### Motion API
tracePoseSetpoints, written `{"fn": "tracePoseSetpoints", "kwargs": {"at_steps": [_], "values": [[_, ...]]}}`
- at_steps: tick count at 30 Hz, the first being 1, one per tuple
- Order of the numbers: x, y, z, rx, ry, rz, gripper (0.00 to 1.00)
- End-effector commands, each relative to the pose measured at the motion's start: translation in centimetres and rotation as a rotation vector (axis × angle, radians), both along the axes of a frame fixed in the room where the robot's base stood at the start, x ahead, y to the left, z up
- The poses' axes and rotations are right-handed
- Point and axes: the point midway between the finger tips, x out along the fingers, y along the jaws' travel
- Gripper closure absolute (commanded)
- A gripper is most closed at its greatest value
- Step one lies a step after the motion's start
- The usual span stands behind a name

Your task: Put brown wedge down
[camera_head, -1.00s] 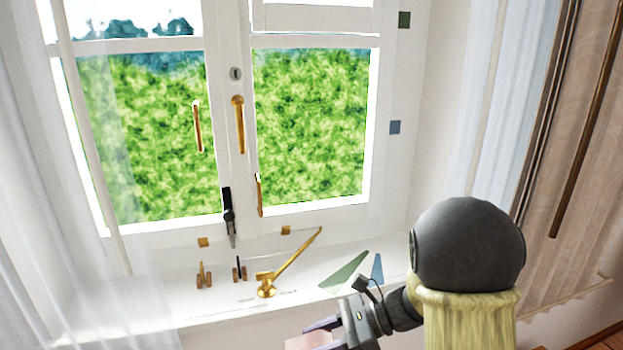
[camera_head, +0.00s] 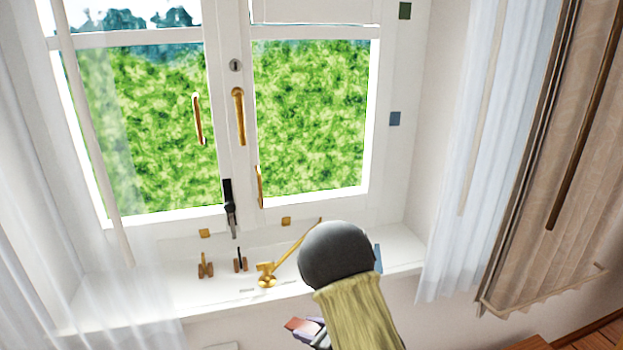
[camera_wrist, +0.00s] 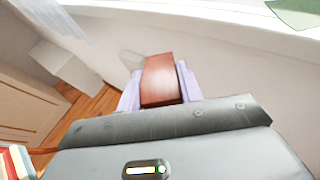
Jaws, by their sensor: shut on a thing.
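The brown wedge (camera_wrist: 158,80) is held between the two pale lavender fingers of my gripper (camera_wrist: 158,92) in the wrist view. The fingers are shut on its sides. In the head view the wedge (camera_head: 297,325) shows as a small reddish-brown piece at the bottom centre, beside the lavender fingertips of my gripper (camera_head: 314,327). It appears in front of and below the white window sill (camera_head: 150,296). My arm hides part of the sill and much of the gripper.
A brass window stay (camera_head: 267,275) and small brown pieces (camera_head: 205,266) stand on the sill. A pale box (camera_wrist: 65,65) stands near the wooden floor. Curtains hang at both sides.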

Motion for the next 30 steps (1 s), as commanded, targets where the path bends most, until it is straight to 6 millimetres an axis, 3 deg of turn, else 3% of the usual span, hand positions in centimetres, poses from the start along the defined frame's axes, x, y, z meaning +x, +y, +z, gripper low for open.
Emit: {"fn": "tracePoseSetpoints", "kwargs": {"at_steps": [11, 19, 25, 30], "values": [[2.0, -3.5, -7.0, -0.007, 0.003, -0.353, 0.86], [2.4, -8.6, -11.0, -0.008, 0.001, -0.644, 0.86], [2.0, -14.1, -11.7, -0.005, -0.004, -0.864, 0.86], [1.8, -15.8, -11.2, 0.002, -0.003, -0.924, 0.86]]}}
